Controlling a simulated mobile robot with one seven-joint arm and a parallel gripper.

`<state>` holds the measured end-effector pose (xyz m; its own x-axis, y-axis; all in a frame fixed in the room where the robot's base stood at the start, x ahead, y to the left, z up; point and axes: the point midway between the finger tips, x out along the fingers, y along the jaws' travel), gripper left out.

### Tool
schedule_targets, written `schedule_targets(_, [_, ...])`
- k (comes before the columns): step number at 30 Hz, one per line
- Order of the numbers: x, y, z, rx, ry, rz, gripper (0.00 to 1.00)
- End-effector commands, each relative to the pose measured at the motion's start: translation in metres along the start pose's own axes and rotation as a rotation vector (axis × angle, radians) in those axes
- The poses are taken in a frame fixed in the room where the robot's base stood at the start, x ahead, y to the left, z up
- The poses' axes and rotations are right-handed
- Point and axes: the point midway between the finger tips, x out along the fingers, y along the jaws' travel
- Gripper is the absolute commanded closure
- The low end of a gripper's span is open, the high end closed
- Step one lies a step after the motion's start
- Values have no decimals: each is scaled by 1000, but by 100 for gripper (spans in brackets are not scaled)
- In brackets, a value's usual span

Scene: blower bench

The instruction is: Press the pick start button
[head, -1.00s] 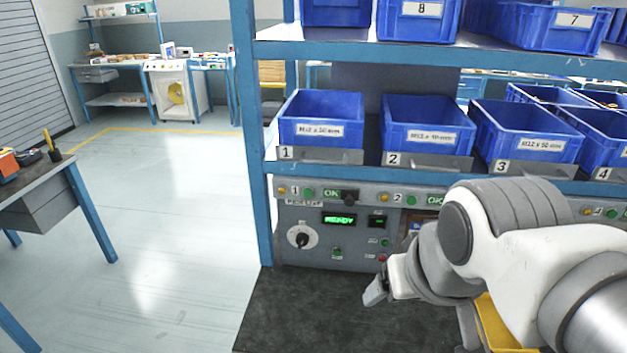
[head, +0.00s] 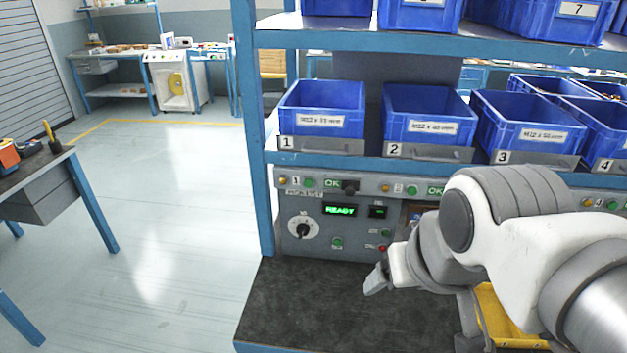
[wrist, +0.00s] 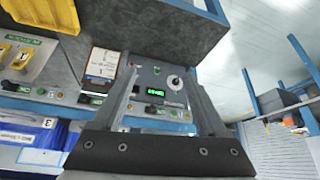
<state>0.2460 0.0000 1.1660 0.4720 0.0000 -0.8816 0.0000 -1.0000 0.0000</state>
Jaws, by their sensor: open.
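A grey control panel (head: 310,250) sits under the lower shelf, with a lit green READY display (head: 340,210), a rotary knob (head: 302,229) and small buttons. One green button (head: 337,243) is below the display; another green button (head: 384,242) and a red button (head: 382,249) are to its right. Their labels are too small to read, so I cannot tell which is pick start. My gripper (head: 375,281) is in front of the panel's lower right, apart from it. In the wrist view my gripper (wrist: 164,78) has its fingers spread and empty, with the display (wrist: 155,92) between them.
Blue bins, such as bin 1 (head: 322,118), stand on the shelf above the panel. A dark worktop (head: 310,305) lies below it, mostly clear. A yellow bin (head: 500,320) is beside my arm. A side table (head: 50,190) stands left, with open floor between.

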Motion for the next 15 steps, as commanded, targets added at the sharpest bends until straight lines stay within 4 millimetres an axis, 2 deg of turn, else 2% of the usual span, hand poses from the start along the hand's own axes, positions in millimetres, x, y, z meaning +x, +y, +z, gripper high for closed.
schedule_targets(1, [0, 0, 0, 0, 0, 0, 32])
schedule_targets(2, [0, 0, 0, 0, 0, 0, 37])
schedule_targets(12, [0, 0, 0, 0, 0, 0, 98])
schedule_targets(15, [0, 0, 0, 0, 0, 0, 100])
